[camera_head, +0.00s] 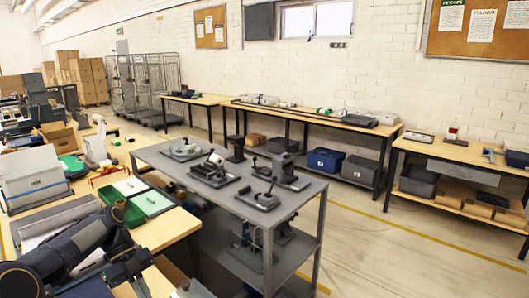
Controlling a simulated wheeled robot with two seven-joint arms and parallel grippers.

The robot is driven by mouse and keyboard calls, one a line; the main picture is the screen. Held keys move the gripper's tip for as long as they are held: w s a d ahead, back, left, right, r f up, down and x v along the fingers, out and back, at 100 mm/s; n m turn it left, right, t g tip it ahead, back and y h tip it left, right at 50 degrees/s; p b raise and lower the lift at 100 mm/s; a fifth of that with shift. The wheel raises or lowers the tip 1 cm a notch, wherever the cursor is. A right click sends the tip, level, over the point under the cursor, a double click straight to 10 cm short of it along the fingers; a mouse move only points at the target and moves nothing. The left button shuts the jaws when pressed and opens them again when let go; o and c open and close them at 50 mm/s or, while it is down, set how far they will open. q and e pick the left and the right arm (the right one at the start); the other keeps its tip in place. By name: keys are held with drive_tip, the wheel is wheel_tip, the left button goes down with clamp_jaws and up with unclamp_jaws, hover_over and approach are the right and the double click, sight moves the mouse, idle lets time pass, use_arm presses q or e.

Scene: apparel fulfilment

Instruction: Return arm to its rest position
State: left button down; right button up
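My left arm (70,250) comes in from the lower left, dark grey and black with a lighter grey section. It reaches over the near edge of the wooden workbench on the left. My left gripper (130,268) is at its end, low in the picture beside the bench edge. Its fingers are small and dark, and I cannot make out whether they are open or shut. No held object can be made out there. My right gripper is not in view.
A grey metal cart (235,185) with dark fixtures stands at centre. The left workbench (172,228) holds a green bin (133,212), a green-edged board (152,203) and a grey box (32,180). Wooden tables (455,150) line the back wall. Floor (400,260) at right is clear.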

use_arm(q)
drive_tip(key=s+d+r+n+t+y, duration=0.4)
drive_tip(key=s+r+n, duration=0.5)
drive_tip(key=s+n, duration=0.45)
drive_tip(key=s+d+f+n+t, duration=0.2)
drive_tip(key=s+n+t, duration=0.1)
drive_tip(key=s+n, duration=0.2)
drive_tip(key=s+d+f+n+t+h, duration=0.1)
drive_tip(key=s+d+f+n+t, duration=0.1)
drive_tip(key=s+n, duration=0.4)
drive_tip(key=f+n+t, duration=0.1)
drive_tip(key=n, duration=0.2)
drive_tip(key=shift+s+t, duration=0.25)
drive_tip(key=shift+t, duration=0.15)
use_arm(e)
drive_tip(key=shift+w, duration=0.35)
